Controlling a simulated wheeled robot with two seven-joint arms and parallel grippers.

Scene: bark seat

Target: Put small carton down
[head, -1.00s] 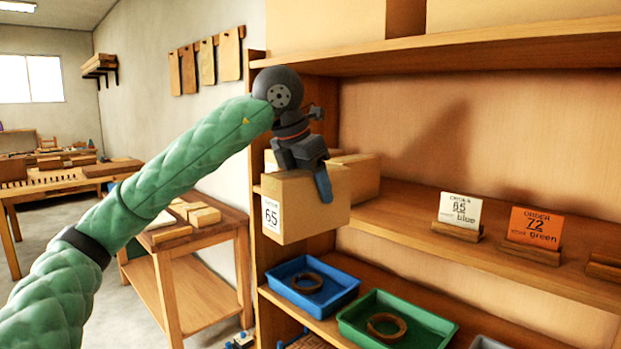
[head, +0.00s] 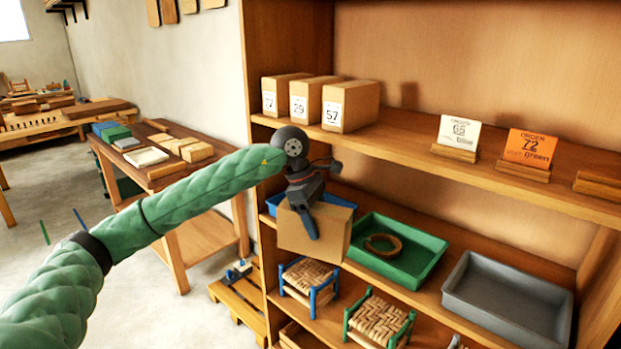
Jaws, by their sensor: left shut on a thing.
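My left gripper (head: 306,212) is shut on a small cardboard carton (head: 306,238), with one blue-tipped finger down its near face. The carton is held in front of the lower shelf (head: 434,287), at the blue tray (head: 340,201). The carton and gripper hide most of that tray, so I cannot tell whether the carton touches it. No label shows on the carton's visible faces. My right gripper is not in the head view.
Three cartons, marked 72, 29 and 57 (head: 350,106), stand on the upper shelf. A white card (head: 459,132) and an orange card (head: 530,148) stand right of them. A green tray (head: 425,262) with a brown ring and an empty grey tray (head: 508,300) lie right. Woven stools (head: 380,318) stand below.

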